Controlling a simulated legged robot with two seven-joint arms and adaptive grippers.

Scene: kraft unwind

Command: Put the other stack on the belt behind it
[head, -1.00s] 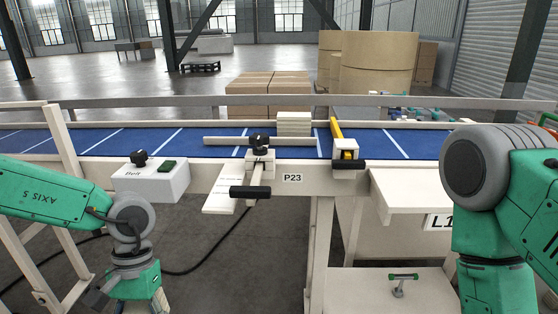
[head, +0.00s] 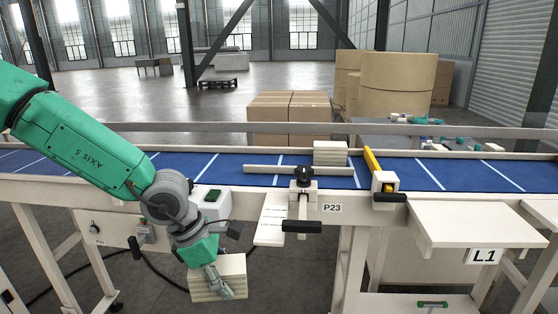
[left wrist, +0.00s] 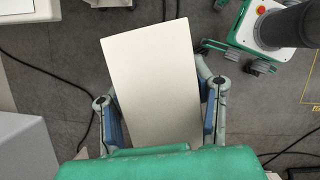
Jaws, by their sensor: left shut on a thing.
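My left gripper (head: 222,282) is shut on a cream stack (head: 205,289) of flat sheets and holds it in front of the conveyor, below the belt's level. In the left wrist view the fingers (left wrist: 160,112) grip the stack (left wrist: 155,70) from both long sides. A second cream stack (head: 330,147) rests on the blue belt (head: 435,172), behind a pale guide bar and left of the yellow bar. My right gripper is out of view.
A pale guide bar (head: 262,169) and a yellow bar (head: 371,164) lie over the belt, with black-handled clamps at the front rail. A white control box (head: 210,205) stands beside my left arm. The belt left of the guide is clear. A side shelf (head: 475,226) juts out at the right.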

